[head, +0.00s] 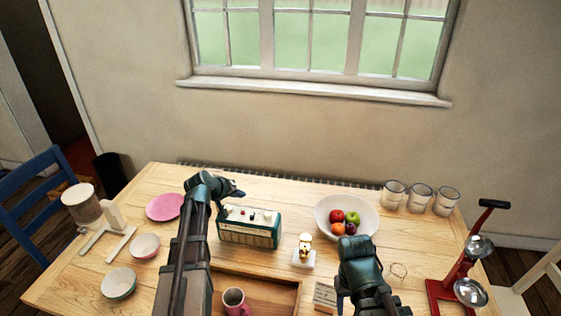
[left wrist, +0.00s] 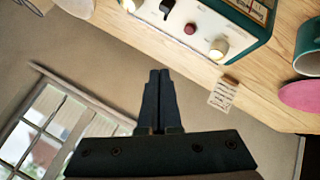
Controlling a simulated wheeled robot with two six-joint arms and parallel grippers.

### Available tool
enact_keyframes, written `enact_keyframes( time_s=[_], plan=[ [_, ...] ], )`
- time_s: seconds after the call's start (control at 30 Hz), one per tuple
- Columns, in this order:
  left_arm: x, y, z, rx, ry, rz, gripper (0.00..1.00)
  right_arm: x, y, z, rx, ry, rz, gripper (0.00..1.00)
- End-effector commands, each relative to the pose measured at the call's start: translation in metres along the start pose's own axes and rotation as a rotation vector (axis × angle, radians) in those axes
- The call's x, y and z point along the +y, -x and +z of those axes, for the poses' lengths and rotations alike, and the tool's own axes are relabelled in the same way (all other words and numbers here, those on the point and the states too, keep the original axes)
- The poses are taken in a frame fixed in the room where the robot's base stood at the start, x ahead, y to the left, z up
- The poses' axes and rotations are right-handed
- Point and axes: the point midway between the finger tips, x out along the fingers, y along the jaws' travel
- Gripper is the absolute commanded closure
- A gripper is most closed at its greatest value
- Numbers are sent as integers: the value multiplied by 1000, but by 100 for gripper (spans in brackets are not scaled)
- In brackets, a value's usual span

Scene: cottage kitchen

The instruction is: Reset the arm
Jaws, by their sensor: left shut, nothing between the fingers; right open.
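My left gripper (head: 238,194) is at the end of my left arm, above the back edge of a teal and cream radio (head: 250,227). In the left wrist view its two dark fingers (left wrist: 160,75) are together with nothing between them, and the radio's knobbed top (left wrist: 190,25) shows beyond them. My right gripper (head: 341,294) points down over the table, beside a small lettered box (head: 325,296). It is open, though my own arm partly hides it.
A fruit bowl (head: 326,226), a small figurine (head: 304,252) and a red stand (head: 447,292) are near my right arm. A wooden tray (head: 285,290) with a pink mug (head: 235,302) lies between the arms. Glasses (head: 420,199) stand at back right. A pink plate (head: 165,207) is left.

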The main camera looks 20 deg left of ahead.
Motion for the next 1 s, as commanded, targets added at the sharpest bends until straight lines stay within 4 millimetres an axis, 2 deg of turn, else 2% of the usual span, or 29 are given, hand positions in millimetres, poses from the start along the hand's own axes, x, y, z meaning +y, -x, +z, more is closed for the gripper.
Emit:
enact_keyframes(
  time_s=[0.07, 0.17, 0.27, 0.4, 0.5, 0.63, 0.7, 0.8, 1.0],
  plan=[
    [4, -1, 5, -10, -8, 0, 100, 0, 0, 0, 0, 0, 0, 50],
    [21, -5, 30, -64, -52, -5, 100, 0, 0, 0, 0, 0, 0, 50],
    [52, -9, 81, -175, -144, -23, 100, 0, 0, 0, 0, 0, 0, 50],
    [95, -3, 175, -375, -326, -80, 100, 0, 0, 0, 0, 0, 0, 50],
    [112, 12, 237, -504, -459, -140, 100, 0, 0, 0, 0, 0, 0, 50],
    [121, 38, 300, -638, -615, -229, 100, 0, 0, 0, 0, 0, 0, 50],
    [122, 53, 324, -691, -685, -276, 100, 0, 0, 0, 0, 0, 0, 50],
    [121, 70, 348, -742, -762, -333, 100, 0, 0, 0, 0, 0, 0, 50],
    [119, 87, 367, -785, -834, -395, 100, 0, 0, 0, 0, 0, 0, 50]
  ],
)
